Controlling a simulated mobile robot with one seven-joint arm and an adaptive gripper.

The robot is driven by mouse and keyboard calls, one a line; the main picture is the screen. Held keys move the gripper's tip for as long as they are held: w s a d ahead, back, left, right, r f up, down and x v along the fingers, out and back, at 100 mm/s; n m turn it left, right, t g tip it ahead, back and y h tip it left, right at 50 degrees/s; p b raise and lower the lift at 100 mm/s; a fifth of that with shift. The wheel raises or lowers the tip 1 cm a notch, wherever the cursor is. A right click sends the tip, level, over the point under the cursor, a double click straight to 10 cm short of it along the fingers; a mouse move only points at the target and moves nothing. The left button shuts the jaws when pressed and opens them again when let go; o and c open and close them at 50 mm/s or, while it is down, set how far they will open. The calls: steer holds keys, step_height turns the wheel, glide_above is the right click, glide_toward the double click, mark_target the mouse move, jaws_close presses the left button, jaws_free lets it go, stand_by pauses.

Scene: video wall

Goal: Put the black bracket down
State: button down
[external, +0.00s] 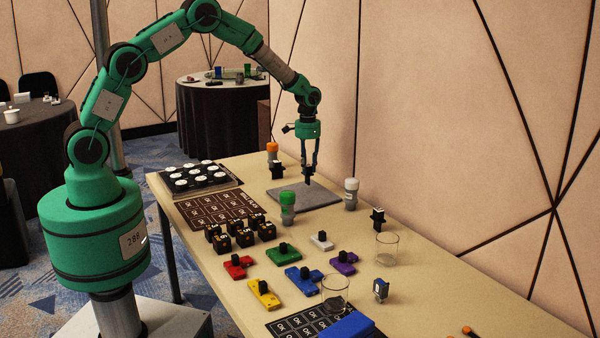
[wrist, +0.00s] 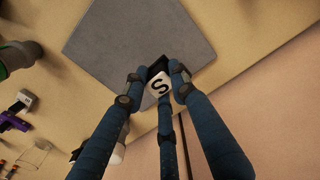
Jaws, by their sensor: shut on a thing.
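My gripper (external: 309,178) points straight down at the far edge of a flat grey mat (external: 305,197). In the wrist view its fingers (wrist: 158,80) are shut on a small black piece (wrist: 156,67) with a white face marked "S", which I take to be the black bracket. The fingers hide much of its shape. It is at the edge of the grey mat (wrist: 130,40) in the wrist view. I cannot tell whether it touches the mat or hangs just above it.
An orange-capped bottle (external: 272,151) and a black piece (external: 277,169) stand left of my gripper. A white-capped bottle (external: 351,193) stands right, a green-capped one (external: 288,207) in front. Coloured blocks (external: 284,254) and glasses (external: 387,248) are nearer. The mat's middle is bare.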

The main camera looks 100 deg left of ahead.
steer(key=shift+f, duration=1.1)
steer(key=shift+f, duration=0.15)
steer(key=c, duration=1.4)
jaws_free()
step_height(320, 180, up, 12)
steer(key=shift+r+p, duration=0.15)
steer(key=shift+p, duration=0.9)
